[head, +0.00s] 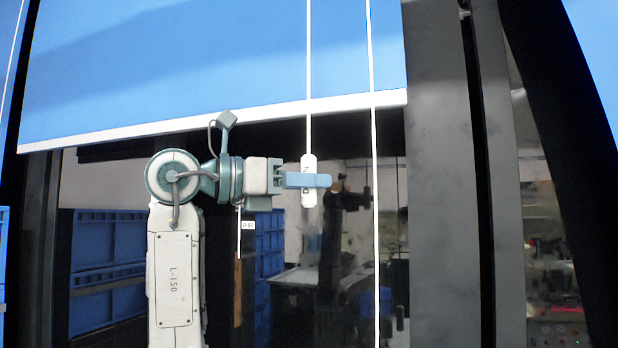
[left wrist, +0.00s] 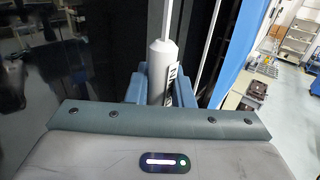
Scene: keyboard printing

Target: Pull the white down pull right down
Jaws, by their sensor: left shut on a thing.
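The white down pull (head: 309,167) hangs upright on a thin white cord in front of the dark glass. Black lettering runs along it, partly covered by the gripper. My left gripper (head: 310,181) is shut on it around its middle; the pull shows above and below the blue fingers. In the left wrist view the grey-white pull (left wrist: 161,70) stands between the blue fingers, with its cord leading up from its tapered end. A blue blind (head: 220,60) with a white bottom bar (head: 210,122) hangs above the gripper. My right gripper is not in view.
A second white cord (head: 373,180) hangs just right of the pull, apart from the fingertips. A dark grey post (head: 445,200) stands further right. Blue crates (head: 105,260) show at the lower left. The left wrist view shows shelves and floor at right.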

